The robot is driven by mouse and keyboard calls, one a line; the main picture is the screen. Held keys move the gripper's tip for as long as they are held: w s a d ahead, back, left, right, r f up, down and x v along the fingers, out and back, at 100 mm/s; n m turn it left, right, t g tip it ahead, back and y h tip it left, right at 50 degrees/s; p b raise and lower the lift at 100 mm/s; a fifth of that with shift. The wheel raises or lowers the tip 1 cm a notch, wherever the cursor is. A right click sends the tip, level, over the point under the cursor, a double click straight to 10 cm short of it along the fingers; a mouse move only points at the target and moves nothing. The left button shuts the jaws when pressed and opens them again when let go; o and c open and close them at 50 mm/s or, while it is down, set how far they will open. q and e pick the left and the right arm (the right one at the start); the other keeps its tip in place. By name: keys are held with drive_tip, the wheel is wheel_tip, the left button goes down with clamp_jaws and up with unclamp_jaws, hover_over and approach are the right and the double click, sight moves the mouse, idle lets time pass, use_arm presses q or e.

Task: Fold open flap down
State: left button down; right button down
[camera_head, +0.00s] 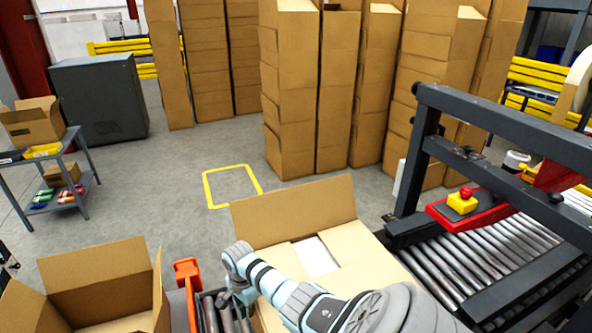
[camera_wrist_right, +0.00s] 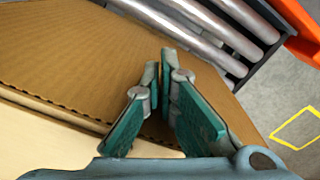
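The open cardboard box (camera_head: 360,262) stands at the bottom centre of the head view. Its far flap (camera_head: 295,212) stands up and tilts back. The flaps on its right side lie inward, and a white patch shows between them. My right arm crosses above the box, and its right gripper (camera_head: 232,297) is at the box's left side, small and partly hidden. In the right wrist view the gripper (camera_wrist_right: 160,75) has a narrow gap between its teal-padded fingers, over a brown cardboard panel (camera_wrist_right: 75,60) with a corrugated edge. I see no cardboard clamped. My left gripper is not in view.
Another open box (camera_head: 100,280) stands at lower left. An orange bracket (camera_head: 187,270) and rollers lie between the boxes. A dark machine frame (camera_head: 430,130) with a roller bed (camera_head: 480,255) stands at right. Tall carton stacks (camera_head: 290,90) stand behind; floor between is clear.

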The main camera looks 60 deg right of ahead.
drive_tip(key=s+d, duration=0.9)
drive_tip(key=d, duration=0.3)
idle(0.4)
drive_tip(key=shift+w+a, duration=0.15)
drive_tip(key=shift+a, duration=0.05)
drive_tip(key=shift+w+a, duration=0.6)
drive_tip(key=shift+a, duration=0.2)
drive_tip(key=shift+w+a, duration=0.55)
drive_tip(key=shift+a, duration=0.2)
wheel_tip(320, 180, up, 10)
drive_tip(key=shift+r, duration=0.25)
drive_tip(key=shift+s+f, duration=0.1)
